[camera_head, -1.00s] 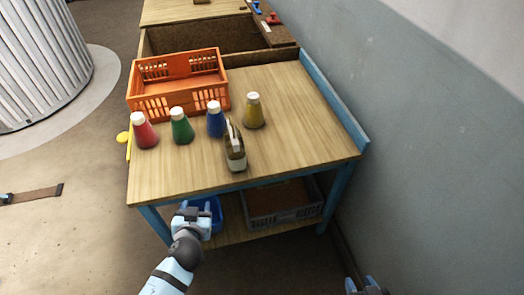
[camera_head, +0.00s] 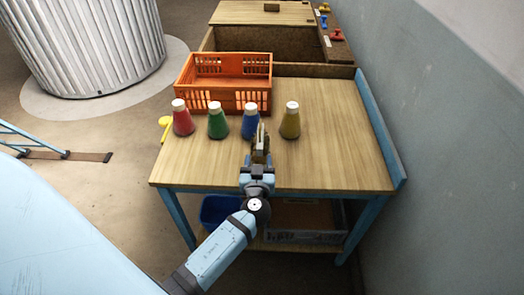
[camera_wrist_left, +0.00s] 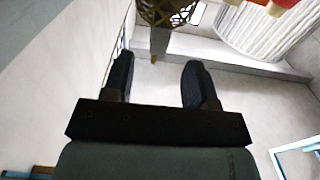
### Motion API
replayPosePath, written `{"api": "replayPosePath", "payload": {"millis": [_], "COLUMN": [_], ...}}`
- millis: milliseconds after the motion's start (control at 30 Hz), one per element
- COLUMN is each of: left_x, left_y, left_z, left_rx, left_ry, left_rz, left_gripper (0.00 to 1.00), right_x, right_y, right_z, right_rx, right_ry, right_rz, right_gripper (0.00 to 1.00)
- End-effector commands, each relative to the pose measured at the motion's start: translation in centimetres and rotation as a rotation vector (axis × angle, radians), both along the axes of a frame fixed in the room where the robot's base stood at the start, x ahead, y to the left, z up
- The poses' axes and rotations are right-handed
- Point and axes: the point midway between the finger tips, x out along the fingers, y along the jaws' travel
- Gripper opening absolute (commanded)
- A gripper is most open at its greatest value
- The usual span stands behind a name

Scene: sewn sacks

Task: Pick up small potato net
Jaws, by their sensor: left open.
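The small potato net (camera_head: 260,136) is a narrow brown bundle with a pale strip, upright on the wooden table (camera_head: 340,150) in front of the blue and yellow bottles. My left gripper (camera_head: 258,164) is just in front of it at the table's front edge and hides its lower part. In the left wrist view the gripper (camera_wrist_left: 158,76) is open, with nothing between its two dark fingers. The brown mesh of the net (camera_wrist_left: 168,11) shows at the top edge there, beyond the fingertips. My right gripper is not in view.
Red (camera_head: 182,120), green (camera_head: 217,123), blue (camera_head: 249,122) and yellow (camera_head: 290,123) white-capped bottles stand in a row close behind the net. An orange crate (camera_head: 225,98) is behind them. The table's right side is clear up to a blue edge board (camera_head: 380,130).

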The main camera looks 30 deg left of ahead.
Motion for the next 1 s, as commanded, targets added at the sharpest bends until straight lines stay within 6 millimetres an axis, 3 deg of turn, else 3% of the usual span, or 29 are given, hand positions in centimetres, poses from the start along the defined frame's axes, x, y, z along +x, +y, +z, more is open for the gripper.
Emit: {"api": "replayPosePath", "payload": {"millis": [600, 933, 1000], "left_x": [6.4, 7.0, 7.0], "left_y": [4.0, 4.4, 4.4], "left_z": [0.2, -0.1, -0.1], "left_rx": [0.003, 0.000, 0.000], "left_ry": [0.002, 0.001, 0.001], "left_rz": [-0.002, -0.001, -0.001], "left_gripper": [0.52, 0.52, 0.36], "right_x": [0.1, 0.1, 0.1], "right_y": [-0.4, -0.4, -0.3], "right_z": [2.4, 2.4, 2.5], "right_rx": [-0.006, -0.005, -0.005], "right_ry": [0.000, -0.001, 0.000], "right_rz": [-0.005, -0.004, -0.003], "right_gripper": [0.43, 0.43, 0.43]}}
